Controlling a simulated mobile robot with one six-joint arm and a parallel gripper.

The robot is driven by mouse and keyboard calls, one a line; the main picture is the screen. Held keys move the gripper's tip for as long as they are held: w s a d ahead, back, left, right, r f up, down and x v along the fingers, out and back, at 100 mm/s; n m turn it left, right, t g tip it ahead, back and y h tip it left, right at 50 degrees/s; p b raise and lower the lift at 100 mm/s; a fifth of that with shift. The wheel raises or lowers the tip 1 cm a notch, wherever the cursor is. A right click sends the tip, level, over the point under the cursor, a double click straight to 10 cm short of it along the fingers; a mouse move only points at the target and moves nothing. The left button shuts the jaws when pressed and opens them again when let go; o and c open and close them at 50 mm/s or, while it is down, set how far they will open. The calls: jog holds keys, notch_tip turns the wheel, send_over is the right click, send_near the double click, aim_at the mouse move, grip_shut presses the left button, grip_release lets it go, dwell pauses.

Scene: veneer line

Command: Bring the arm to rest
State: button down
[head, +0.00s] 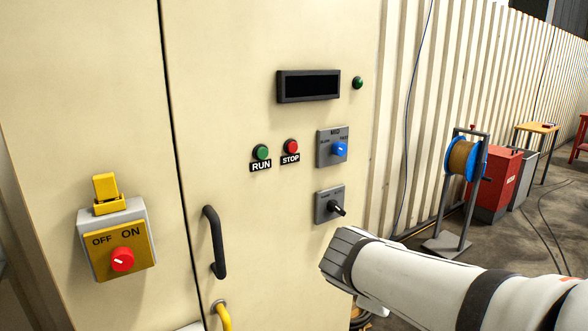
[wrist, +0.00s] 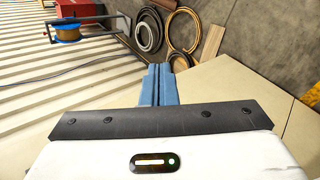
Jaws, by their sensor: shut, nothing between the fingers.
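My gripper (wrist: 159,84) shows in the wrist view as two blue fingers pressed together with nothing between them. In the head view my white arm reaches in from the lower right, in front of the cabinet's right edge, below the black selector switch (head: 338,208). The fingers are hidden in that view.
The beige cabinet (head: 240,60) carries a red OFF/ON rotary switch (head: 122,259), a RUN button (head: 261,152), a STOP button (head: 291,147) and a black handle (head: 213,242). A blue cable spool (head: 461,159) stands right. Hose coils (wrist: 183,32) lie on the floor.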

jog(key=s+a+f+m+g+y, duration=0.3)
jog(key=s+f+m+y, duration=0.3)
jog(key=s+f+m, duration=0.2)
jog(key=s+m, duration=0.2)
jog(key=s, duration=0.1)
jog(key=shift+s+m+g+y, duration=0.15)
jog(key=shift+m+g+y, duration=0.15)
jog(key=shift+y, duration=0.1)
jog(key=shift+a, duration=0.1)
